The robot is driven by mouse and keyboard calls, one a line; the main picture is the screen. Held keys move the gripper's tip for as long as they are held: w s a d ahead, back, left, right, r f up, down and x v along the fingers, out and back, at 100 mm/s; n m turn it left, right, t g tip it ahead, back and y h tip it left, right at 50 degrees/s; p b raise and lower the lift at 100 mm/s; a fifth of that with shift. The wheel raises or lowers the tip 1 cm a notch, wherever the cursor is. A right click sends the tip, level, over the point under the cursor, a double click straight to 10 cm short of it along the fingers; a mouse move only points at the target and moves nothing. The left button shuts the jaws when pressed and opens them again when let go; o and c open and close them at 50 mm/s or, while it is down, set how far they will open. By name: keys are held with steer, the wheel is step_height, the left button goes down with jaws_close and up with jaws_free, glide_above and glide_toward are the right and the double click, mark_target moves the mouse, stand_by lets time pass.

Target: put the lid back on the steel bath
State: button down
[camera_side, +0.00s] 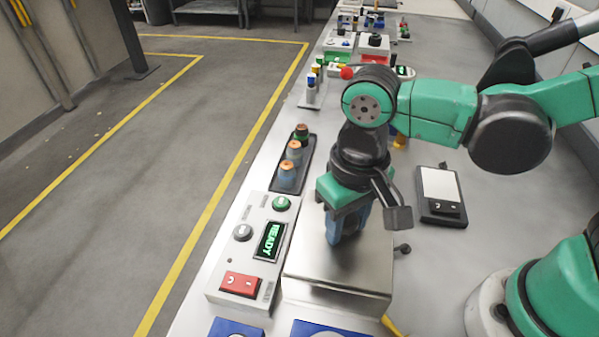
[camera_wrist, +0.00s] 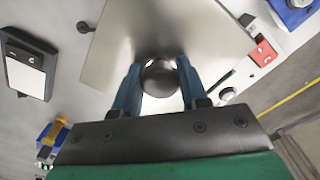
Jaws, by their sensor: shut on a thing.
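The steel lid (camera_side: 312,262) is a flat square plate, level over the steel bath (camera_side: 330,303) at the bottom middle of the side view. In the wrist view the lid (camera_wrist: 112,50) fills the upper middle, with a round dark knob (camera_wrist: 160,78) on it. My gripper (camera_side: 347,228) points straight down with its blue fingers at the lid's middle. In the wrist view my gripper (camera_wrist: 159,84) is shut on the knob, one finger on each side. The bath's inside is hidden under the lid. I cannot tell whether the lid rests on the rim or hangs slightly above it.
A white control box (camera_side: 255,245) with a green READY display and red switch stands close left of the bath. A black tray (camera_side: 291,180) of vials lies behind it. A flat balance (camera_side: 439,194) lies to the right. Blue items (camera_side: 236,328) show at the bottom edge.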

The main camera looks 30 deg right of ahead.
steer(key=shift+f, duration=0.15)
jaws_free()
steer(key=shift+r, duration=3.55)
jaws_close()
steer(key=shift+f, duration=0.2)
steer(key=shift+f, duration=1.9)
